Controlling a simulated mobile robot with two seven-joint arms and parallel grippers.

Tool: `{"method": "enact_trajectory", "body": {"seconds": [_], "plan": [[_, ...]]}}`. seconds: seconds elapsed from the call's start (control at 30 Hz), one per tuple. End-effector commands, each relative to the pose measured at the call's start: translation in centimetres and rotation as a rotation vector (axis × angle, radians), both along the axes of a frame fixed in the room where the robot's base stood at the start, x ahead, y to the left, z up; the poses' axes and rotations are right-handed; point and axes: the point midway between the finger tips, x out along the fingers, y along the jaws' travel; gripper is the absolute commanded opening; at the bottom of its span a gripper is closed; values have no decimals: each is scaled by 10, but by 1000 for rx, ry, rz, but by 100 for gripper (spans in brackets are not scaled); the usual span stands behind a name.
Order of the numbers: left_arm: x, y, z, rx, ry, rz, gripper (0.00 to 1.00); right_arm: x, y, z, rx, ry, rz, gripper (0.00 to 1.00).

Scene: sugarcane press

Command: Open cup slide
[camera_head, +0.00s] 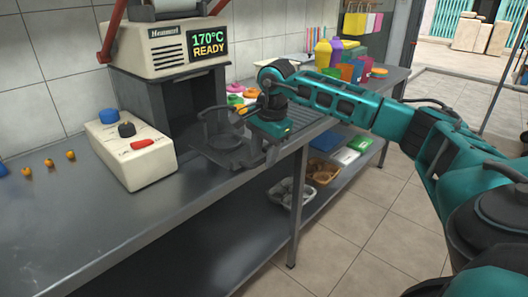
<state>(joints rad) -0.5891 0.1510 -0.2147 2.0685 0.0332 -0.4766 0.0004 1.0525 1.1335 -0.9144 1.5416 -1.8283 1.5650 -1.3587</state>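The cup slide (212,148) is a dark grey tray with a round, raised holder. It sits low at the front of the press (165,50) and sticks out over the table's front edge. My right gripper (262,152) is at the right, outer end of the slide, pointing down. Its fingers are dark against the dark slide, so I cannot tell whether they are open, shut or touching it. My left gripper is not in view.
A white control box (132,155) with blue and black knobs and a red switch stands left of the slide. Colourful cups and bottles (335,55) stand at the back right. Trays lie on the lower shelf (240,235). The table's left front is mostly clear.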

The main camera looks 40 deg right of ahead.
Motion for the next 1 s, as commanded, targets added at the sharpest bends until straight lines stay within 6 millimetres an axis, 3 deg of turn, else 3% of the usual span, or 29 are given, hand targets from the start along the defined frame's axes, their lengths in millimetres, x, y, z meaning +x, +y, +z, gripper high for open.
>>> {"method": "enact_trajectory", "body": {"seconds": [0.17, 0.7, 1.0], "plan": [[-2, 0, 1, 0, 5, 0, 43, -1, 0, 10, -1, -1, 0, 39], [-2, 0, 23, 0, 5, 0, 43, -20, -2, 114, 0, -3, 0, 39], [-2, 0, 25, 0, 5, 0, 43, -23, -2, 128, 0, 0, 0, 39]]}}
